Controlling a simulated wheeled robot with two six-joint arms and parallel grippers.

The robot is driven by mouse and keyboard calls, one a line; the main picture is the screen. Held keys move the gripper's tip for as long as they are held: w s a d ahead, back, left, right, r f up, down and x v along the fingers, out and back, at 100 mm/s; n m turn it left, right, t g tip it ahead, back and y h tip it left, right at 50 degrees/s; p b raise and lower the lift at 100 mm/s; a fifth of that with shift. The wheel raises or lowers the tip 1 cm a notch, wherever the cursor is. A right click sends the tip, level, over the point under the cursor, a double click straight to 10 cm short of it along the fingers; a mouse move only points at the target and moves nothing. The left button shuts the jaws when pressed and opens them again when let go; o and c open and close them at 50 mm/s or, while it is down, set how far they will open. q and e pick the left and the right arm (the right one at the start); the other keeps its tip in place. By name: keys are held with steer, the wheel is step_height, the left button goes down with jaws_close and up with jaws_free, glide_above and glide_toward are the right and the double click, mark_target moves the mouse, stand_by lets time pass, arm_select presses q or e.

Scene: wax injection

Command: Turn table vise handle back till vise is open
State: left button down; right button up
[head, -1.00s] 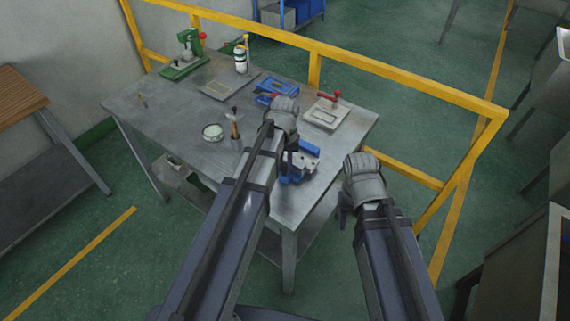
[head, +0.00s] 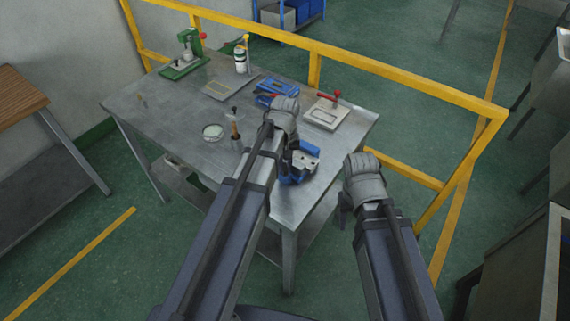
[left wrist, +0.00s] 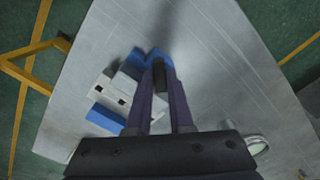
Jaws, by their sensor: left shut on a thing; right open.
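The table vise (head: 307,162), blue with pale grey jaws, sits near the front right of the metal table. In the left wrist view the vise (left wrist: 122,85) shows blue body parts and light jaw blocks; I cannot tell how wide its jaw gap is. My left gripper (left wrist: 161,74) is shut on a dark bar, the vise handle (left wrist: 160,79), beside the vise. In the head view my left wrist hides the handle. My right gripper (head: 343,208) is open and empty, off the table's right front edge, apart from the vise.
On the table (head: 170,125) stand a green press (head: 186,58), a white bottle (head: 240,60), a round dish (head: 213,132), a brush in a cup (head: 236,138), blue tools (head: 274,88) and a plate with a red clamp (head: 327,113). A yellow rail (head: 400,80) runs behind.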

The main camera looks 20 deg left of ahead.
arm_select(q)
steer(key=n, duration=0.4)
steer(key=shift+n, duration=2.3)
steer(key=c, duration=0.8)
jaws_free()
steer(key=shift+w, duration=0.1)
